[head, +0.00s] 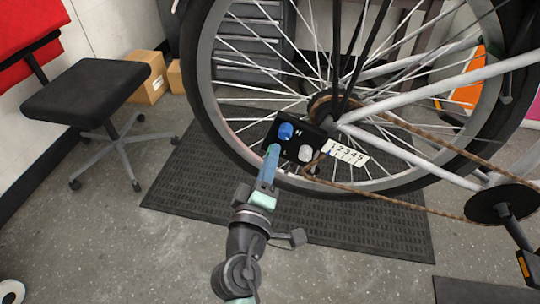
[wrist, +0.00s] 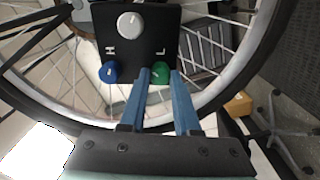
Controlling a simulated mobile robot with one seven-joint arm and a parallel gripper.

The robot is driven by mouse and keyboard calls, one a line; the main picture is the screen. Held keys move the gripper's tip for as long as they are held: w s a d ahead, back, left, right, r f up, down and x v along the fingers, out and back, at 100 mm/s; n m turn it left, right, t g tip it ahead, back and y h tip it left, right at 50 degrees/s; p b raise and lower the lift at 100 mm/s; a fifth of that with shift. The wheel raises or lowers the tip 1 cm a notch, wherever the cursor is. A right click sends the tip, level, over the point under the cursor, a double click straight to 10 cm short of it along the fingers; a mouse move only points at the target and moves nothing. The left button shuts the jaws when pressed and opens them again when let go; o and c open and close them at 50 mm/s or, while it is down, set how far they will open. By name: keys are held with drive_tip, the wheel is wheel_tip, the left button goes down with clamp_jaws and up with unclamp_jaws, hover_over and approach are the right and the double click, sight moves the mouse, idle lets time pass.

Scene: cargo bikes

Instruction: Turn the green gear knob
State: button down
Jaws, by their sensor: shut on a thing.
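The green gear knob (wrist: 160,72) shows in the wrist view on a black panel (wrist: 150,40), beside the letter L. My gripper (wrist: 159,76) has its two blue fingers on either side of the knob and is shut on it. In the head view my gripper (head: 273,151) reaches up to the panel (head: 268,134) near the rear wheel's hub and hides the green knob. A white label with the numbers 1 to 5 (head: 345,152) stands at the panel's right.
A blue knob (head: 285,131) and a white knob (head: 305,153) are on the same panel. The spoked wheel (head: 225,130), chain (head: 400,203) and crank (head: 503,204) are close by. A black stool (head: 88,92) stands left. Bare floor (head: 130,245) lies in front of the mat.

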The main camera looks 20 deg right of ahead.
drive_tip(key=shift+n, duration=0.6)
drive_tip(key=c, duration=0.6)
unclamp_jaws()
drive_tip(key=v, duration=1.3)
